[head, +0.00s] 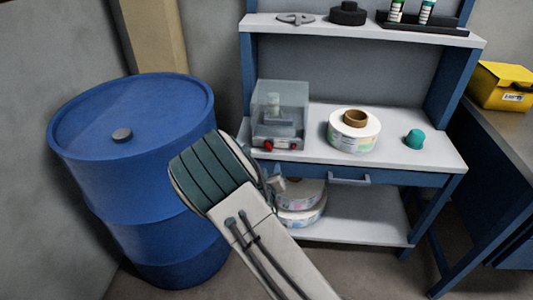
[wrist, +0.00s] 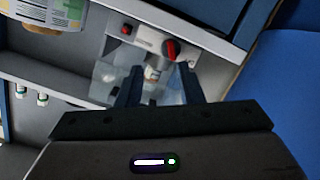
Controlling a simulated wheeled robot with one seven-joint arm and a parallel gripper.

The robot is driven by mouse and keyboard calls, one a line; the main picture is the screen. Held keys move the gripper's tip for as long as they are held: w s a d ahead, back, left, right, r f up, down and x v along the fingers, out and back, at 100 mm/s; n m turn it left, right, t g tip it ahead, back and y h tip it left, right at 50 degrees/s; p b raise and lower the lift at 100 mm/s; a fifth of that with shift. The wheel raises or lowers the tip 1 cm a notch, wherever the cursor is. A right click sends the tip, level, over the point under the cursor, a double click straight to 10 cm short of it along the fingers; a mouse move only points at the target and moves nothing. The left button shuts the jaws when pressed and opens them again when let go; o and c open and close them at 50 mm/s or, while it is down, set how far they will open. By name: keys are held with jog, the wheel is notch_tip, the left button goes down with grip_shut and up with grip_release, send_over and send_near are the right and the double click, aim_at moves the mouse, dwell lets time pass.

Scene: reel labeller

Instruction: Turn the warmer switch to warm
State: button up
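The machine (head: 281,108) with a clear cover stands at the left end of the workbench. Its front panel carries a larger red knob (head: 268,146) at left and a smaller red switch (head: 293,146) at right. In the wrist view the scene is turned over: the red knob (wrist: 170,50) lies at right and the small red switch (wrist: 125,30) at left. Labels are too small to read, including any warm mark. My gripper (wrist: 160,80) is open, its fingers apart and empty, short of the panel. In the head view my arm mostly hides it.
A blue drum (head: 135,130) stands close left of my arm. On the bench are a label reel (head: 354,130) and a teal cap (head: 414,139). More reels (head: 300,203) lie on the lower shelf. The upper shelf (head: 380,29) overhangs the bench.

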aim_at(267, 147)
jog(key=w, duration=0.4)
jog(key=w+a+n+t, duration=0.1)
jog(key=w, duration=0.4)
jog(key=w+a+f+n+t, duration=0.1)
jog(key=w, duration=0.3)
jog(key=shift+w+a+y+b, duration=0.1)
jog(key=shift+w+y+b, duration=0.05)
jog(key=shift+y+b, duration=0.2)
grip_shut()
